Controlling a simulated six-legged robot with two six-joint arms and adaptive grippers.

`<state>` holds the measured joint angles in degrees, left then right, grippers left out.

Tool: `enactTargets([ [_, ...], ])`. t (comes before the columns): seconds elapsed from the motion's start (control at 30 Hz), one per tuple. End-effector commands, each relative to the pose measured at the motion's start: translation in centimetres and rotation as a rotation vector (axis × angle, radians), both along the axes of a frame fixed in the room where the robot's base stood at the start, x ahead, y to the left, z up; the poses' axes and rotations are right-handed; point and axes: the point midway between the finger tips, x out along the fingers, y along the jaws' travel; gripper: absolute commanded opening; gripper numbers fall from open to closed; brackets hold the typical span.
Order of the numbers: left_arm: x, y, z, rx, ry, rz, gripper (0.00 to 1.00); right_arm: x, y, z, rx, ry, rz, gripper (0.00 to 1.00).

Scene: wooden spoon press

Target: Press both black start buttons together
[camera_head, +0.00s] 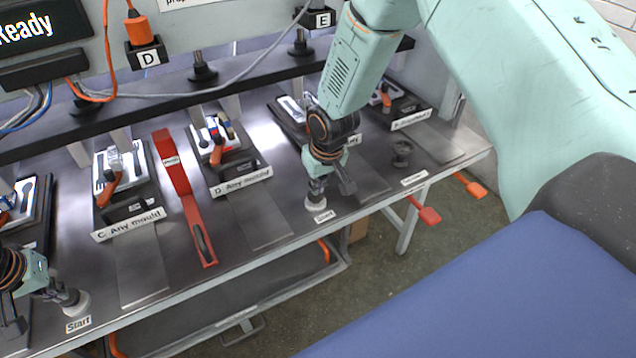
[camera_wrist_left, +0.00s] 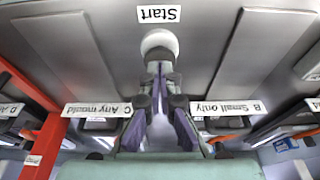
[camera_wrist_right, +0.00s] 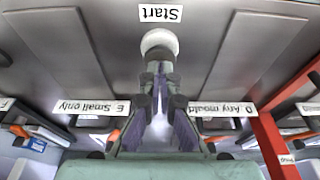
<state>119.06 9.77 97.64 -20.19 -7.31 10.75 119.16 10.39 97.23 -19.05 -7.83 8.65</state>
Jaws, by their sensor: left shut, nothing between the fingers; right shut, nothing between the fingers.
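The left start button shows as a pale round housing (camera_head: 77,304) beside a "Start" label (camera_head: 78,324) near the table's front edge. My left gripper (camera_head: 69,295) is shut with its tips at this housing, also seen in the left wrist view (camera_wrist_left: 159,40). The right start button's pale round housing (camera_head: 315,204) sits by another "Start" label (camera_head: 324,216). My right gripper (camera_head: 318,187) is shut with its tips at it; the right wrist view shows the housing (camera_wrist_right: 159,40) too. The black button tops are hidden at the fingertips; I cannot tell whether either is pressed down.
Mould stations C (camera_head: 130,218) and D (camera_head: 240,182) stand between the grippers, with a red bar (camera_head: 180,185) between them. A black knob-like part (camera_head: 402,150) stands right of my right gripper. Red (camera_head: 428,215) and orange (camera_head: 476,189) handles stick out at the front edge.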

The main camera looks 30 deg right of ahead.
Motion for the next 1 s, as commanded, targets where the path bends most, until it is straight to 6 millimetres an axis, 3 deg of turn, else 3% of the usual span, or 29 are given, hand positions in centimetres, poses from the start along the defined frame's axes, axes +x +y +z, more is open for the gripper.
enactTargets([
  [0.6,-0.1,0.0,-2.2,0.000,0.002,0.000,0.00,0.0,0.0,0.0,0.000,0.000,0.000,0.00],
  [1.0,-0.1,0.0,-2.2,0.000,0.004,0.000,0.00,0.0,0.0,-1.1,0.000,0.001,0.000,0.00],
])
